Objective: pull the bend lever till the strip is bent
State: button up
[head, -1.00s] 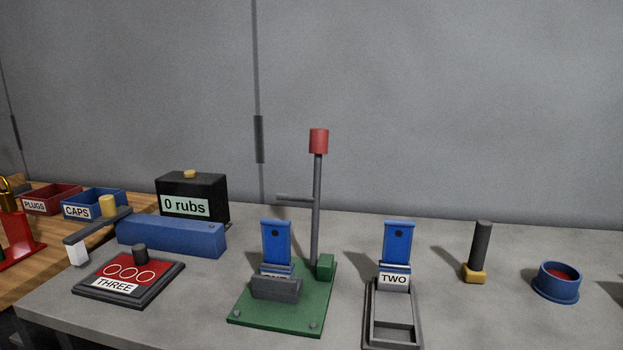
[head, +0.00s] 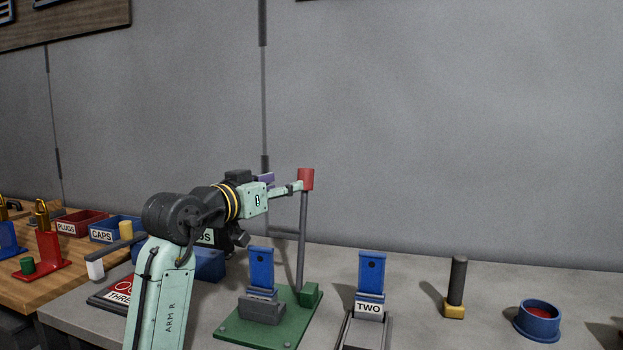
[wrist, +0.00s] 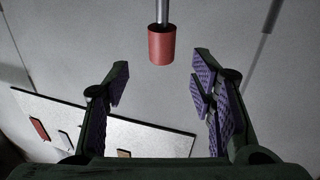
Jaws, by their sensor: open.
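The bend lever is a tall grey rod (head: 302,240) with a red cylindrical knob (head: 306,179) on top. It stands upright at the back of a green base (head: 262,325). A blue strip piece (head: 261,268) stands upright behind a grey block on that base and looks straight. My gripper (head: 283,186) is at knob height, just left of the knob in the head view. In the wrist view my gripper (wrist: 158,90) is open, and the red knob (wrist: 161,45) lies ahead, between and beyond the fingertips. I see no contact in the wrist view.
A second blue upright piece (head: 372,273) stands in a grey frame labelled TWO, right of the base. Farther right are a grey post (head: 457,280) and a blue cup (head: 537,320).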

aim_at(301, 178)
jog(key=p+x, duration=0.3)
jog(key=x, duration=0.5)
jog(key=shift+w+d+r, duration=0.1)
jog(key=shift+w+r, duration=0.1)
jog(key=shift+w, duration=0.2)
jog(key=shift+w+d+f, duration=0.15)
jog(key=shift+w+d, duration=0.2)
jog(key=shift+w, duration=0.25)
jog(key=shift+c, duration=0.2)
grip_shut()
